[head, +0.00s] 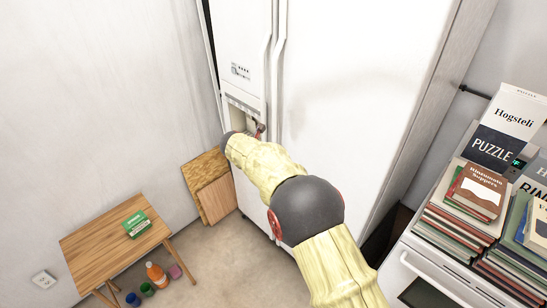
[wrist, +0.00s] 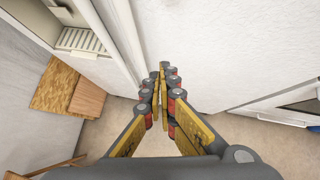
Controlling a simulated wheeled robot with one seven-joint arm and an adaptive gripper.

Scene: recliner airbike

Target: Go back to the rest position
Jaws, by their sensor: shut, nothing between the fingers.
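My gripper (wrist: 162,75) is shut and empty in the wrist view, its two fingers meeting at the tips. It points toward the white fridge (head: 345,75), whose front also fills the upper part of the wrist view (wrist: 225,45). In the head view my arm reaches out from the bottom right to the fridge's dispenser side, and it hides most of the gripper. Whether the fingertips touch the fridge cannot be told.
Wooden boards (head: 207,190) lean on the wall. A white stove (head: 420,275) bearing book stacks (head: 465,205) stands at right. Some floor (head: 225,265) between is bare.

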